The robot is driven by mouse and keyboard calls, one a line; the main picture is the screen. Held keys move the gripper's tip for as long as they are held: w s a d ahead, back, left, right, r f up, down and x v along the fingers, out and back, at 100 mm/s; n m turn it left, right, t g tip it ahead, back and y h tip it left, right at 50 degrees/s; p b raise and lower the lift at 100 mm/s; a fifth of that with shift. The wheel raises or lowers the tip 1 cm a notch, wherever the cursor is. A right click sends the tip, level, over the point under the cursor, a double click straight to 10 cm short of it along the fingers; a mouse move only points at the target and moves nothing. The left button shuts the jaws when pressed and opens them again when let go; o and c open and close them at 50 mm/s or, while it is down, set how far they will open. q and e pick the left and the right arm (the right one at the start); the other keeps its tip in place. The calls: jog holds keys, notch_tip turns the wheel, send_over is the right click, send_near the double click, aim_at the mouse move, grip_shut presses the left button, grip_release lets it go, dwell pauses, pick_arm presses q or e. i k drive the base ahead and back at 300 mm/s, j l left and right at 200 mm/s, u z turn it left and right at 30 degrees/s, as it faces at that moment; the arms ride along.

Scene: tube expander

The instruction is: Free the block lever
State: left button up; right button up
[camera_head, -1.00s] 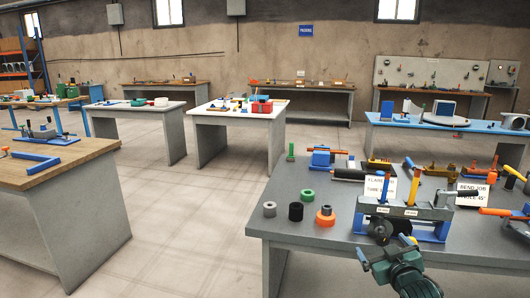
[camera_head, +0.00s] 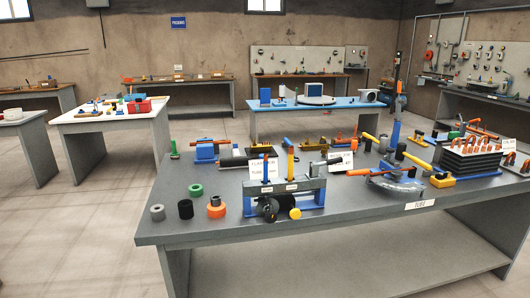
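A clamp-like device with blue uprights and a grey crossbar (camera_head: 298,187) stands near the front edge of the grey table (camera_head: 370,221). I cannot tell which part is the block lever. Neither of my grippers shows.
A grey ring (camera_head: 157,212), a black cylinder (camera_head: 186,209), a green ring (camera_head: 196,190) and an orange part (camera_head: 217,207) stand left of the device. A bender with a long orange handle (camera_head: 372,172) and a dark stack (camera_head: 470,160) stand to its right. The front strip of table is clear.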

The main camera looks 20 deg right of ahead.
aim_at(339, 160)
jog(key=z, duration=1.2)
jog(key=i+l, duration=0.2)
